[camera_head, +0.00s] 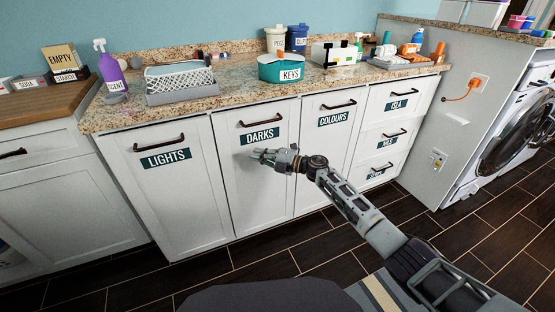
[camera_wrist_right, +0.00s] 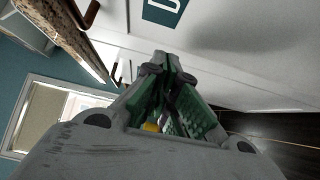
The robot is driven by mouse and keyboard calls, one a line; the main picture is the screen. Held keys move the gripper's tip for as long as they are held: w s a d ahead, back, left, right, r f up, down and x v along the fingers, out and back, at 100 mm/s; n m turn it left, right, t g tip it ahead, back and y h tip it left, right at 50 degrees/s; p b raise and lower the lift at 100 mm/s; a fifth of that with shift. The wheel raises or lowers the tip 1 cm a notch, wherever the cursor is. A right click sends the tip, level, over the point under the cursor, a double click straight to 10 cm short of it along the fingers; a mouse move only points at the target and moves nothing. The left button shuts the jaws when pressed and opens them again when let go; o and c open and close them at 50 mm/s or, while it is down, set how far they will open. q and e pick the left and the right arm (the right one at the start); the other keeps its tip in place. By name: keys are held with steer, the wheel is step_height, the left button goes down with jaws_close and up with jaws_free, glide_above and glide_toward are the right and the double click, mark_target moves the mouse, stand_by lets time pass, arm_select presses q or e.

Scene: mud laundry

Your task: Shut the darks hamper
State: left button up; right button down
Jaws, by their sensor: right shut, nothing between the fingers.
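The darks hamper front (camera_head: 240,185) is a white panel with a dark handle and a "DARKS" label (camera_head: 260,135), between the lights and colours panels. It looks flush with its neighbours. My right gripper (camera_head: 258,154) is shut and empty, just below the label, at or very near the panel; I cannot tell if it touches. In the right wrist view my right gripper (camera_wrist_right: 175,65) points at the white panel (camera_wrist_right: 250,55), with part of the label (camera_wrist_right: 163,10) above. My left gripper is not in view.
The lights panel (camera_head: 180,205) is on the left, the colours panel (camera_head: 325,150) on the right, with labelled drawers (camera_head: 397,105) beyond. A granite counter (camera_head: 235,95) above holds a basket, a keys tin and bottles. Dark tiled floor (camera_head: 270,265) lies in front.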

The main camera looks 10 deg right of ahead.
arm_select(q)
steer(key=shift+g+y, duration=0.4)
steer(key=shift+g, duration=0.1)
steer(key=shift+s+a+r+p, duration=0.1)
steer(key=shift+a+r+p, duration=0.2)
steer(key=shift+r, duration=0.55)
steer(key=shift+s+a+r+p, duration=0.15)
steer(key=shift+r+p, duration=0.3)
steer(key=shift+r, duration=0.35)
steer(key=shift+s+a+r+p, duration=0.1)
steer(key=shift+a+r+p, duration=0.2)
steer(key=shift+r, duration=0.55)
arm_select(e)
steer(key=v, duration=0.7)
steer(key=shift+d, duration=0.25)
